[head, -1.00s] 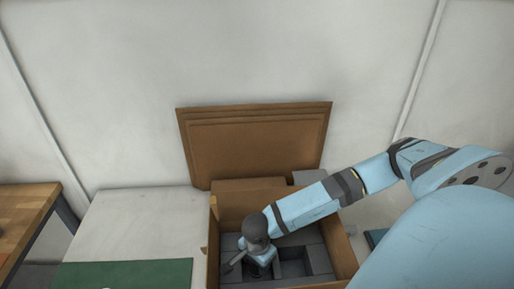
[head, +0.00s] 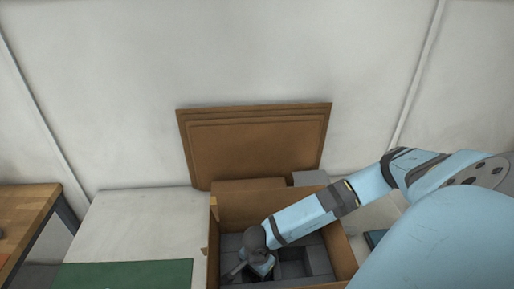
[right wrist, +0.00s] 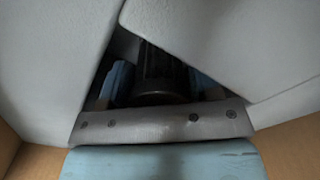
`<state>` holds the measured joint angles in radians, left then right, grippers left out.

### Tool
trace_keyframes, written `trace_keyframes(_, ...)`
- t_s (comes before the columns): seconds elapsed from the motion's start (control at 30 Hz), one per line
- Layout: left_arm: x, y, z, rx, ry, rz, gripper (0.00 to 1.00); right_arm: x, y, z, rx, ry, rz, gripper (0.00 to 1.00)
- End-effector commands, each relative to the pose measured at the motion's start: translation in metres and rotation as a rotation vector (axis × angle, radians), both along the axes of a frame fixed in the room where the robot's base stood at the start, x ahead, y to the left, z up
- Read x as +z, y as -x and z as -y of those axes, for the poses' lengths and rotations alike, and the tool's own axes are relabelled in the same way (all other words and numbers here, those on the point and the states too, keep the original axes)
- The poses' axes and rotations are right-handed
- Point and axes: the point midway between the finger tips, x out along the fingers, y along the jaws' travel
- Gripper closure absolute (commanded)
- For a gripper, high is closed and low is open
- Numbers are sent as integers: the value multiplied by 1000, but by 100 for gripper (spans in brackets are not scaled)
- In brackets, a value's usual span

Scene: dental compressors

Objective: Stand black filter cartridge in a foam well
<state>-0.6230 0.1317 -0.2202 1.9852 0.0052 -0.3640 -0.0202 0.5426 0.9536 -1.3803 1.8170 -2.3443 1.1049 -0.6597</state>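The black filter cartridge (right wrist: 162,78) shows in the right wrist view as a dark ribbed cylinder between the two blue fingers of my right gripper (right wrist: 160,85). The fingers lie close on both sides, and the gripper appears shut on it. Grey foam blocks partly cover the view and hide the cartridge's far end. In the head view my right gripper (head: 262,268) is down inside the cardboard box, over the left part of the grey foam insert (head: 317,260). The arm hides the cartridge there. An open foam well (head: 292,266) lies to its right. My left gripper is not in view.
The cardboard box (head: 344,262) has raised walls close around my right wrist. Brown cardboard sheets (head: 258,150) lean on the wall behind. A green mat (head: 125,274) lies on the white table (head: 140,225) at left. A wooden bench (head: 25,215) stands farther left.

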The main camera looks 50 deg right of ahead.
Motion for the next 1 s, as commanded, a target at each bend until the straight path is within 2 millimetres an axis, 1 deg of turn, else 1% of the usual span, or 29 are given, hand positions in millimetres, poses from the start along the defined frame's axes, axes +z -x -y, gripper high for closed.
trace_keyframes(0.13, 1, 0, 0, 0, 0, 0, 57, 1, 0, 0, 0, 0, 0, 43)
trace_keyframes(0.2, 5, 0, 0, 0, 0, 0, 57, 6, 0, 0, 0, 0, 0, 43)
trace_keyframes(0.27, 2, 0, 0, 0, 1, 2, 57, 8, 0, 0, -1, 0, 1, 43)
trace_keyframes(0.37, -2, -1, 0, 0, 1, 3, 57, 24, 0, 1, 1, 0, 3, 43)
trace_keyframes(0.6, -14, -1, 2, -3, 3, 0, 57, 77, 0, 0, 2, 0, 3, 43)
trace_keyframes(0.7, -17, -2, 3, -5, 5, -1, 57, 96, -1, 0, 1, -1, 4, 43)
trace_keyframes(0.83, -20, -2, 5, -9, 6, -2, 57, 113, -1, 0, 0, -1, 2, 43)
trace_keyframes(1.0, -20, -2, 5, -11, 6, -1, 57, 123, 0, 0, 1, 0, 1, 43)
